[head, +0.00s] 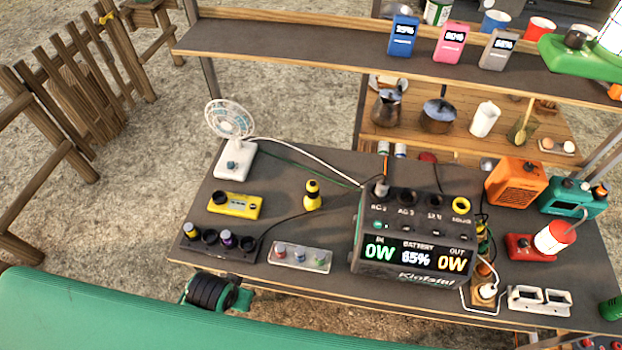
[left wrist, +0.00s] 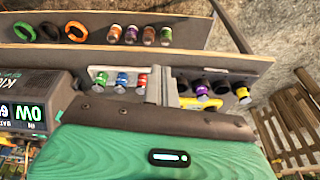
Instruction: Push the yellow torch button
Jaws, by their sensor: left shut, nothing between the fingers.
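A flat yellow case (head: 244,207) with a black round part at its left end lies on the left half of the dark table. A small upright yellow-and-black piece (head: 312,201) stands to its right. I cannot tell for sure which of the two is the torch, and no button is clear. In the left wrist view a yellow strip (left wrist: 203,103) shows partly hidden beside a grey form. That grey form is my left gripper (left wrist: 160,88), its fingers together with nothing held. Neither gripper shows in the head view.
A dark block with several knobs (head: 216,243) and a pale panel with coloured knobs (head: 300,258) lie at the table's front. A bulky power station (head: 405,270) is to the right, a white fan (head: 234,160) behind. A green surface (head: 130,310) fills the lower left.

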